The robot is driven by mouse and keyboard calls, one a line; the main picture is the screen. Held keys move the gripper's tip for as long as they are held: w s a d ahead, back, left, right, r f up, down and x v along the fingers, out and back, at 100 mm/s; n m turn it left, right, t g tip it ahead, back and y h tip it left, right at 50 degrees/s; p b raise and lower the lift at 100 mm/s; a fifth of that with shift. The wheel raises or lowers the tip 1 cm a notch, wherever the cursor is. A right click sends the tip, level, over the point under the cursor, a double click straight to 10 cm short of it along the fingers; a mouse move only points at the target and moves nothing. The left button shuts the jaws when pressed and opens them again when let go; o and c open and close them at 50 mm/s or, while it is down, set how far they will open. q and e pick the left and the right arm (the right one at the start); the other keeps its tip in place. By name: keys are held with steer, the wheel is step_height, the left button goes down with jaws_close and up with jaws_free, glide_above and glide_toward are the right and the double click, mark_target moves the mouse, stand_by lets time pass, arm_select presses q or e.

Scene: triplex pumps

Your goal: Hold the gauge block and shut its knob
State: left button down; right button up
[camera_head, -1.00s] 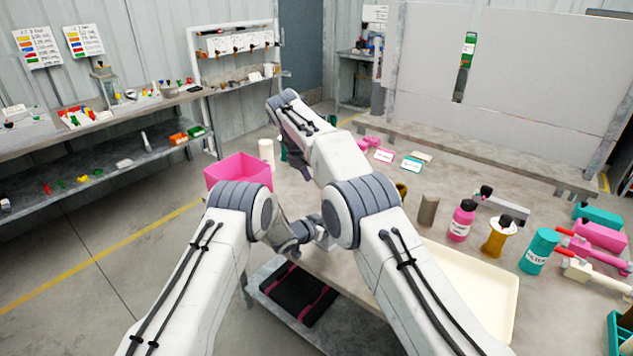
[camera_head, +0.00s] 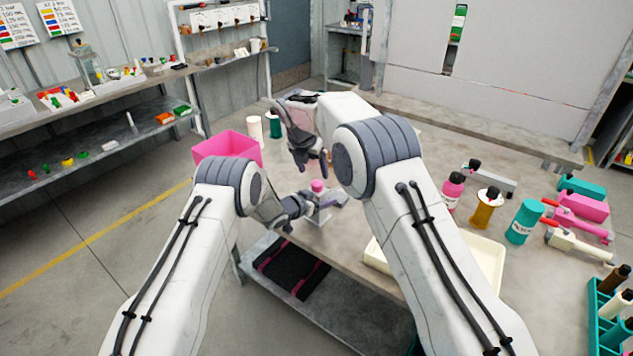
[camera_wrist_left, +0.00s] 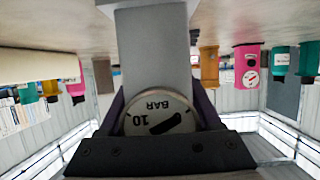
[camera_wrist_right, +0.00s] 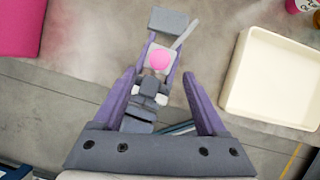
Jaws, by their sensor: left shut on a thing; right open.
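The gauge block is a grey block (camera_head: 320,214) with a pink knob (camera_head: 317,186) on top and a thin grey bar sticking out to one side. It is at the near left part of the workbench. In the left wrist view its round dial (camera_wrist_left: 158,113), marked BAR and 10, sits between my left gripper's fingers (camera_wrist_left: 160,100). My left gripper (camera_head: 303,206) is shut on the block from the left. My right gripper (camera_head: 312,166) is open and points down above the block. In the right wrist view the pink knob (camera_wrist_right: 158,61) lies between and beyond its open fingers (camera_wrist_right: 161,74), apart from them.
A pink bin (camera_head: 227,147) stands left of the grippers. A cream tray (camera_head: 490,262) lies to the right, partly behind my right arm. A pink bottle (camera_head: 453,190), an amber bottle (camera_head: 487,208) and a teal canister (camera_head: 524,222) stand farther right.

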mark_target(317, 183)
steer(key=x, duration=0.7)
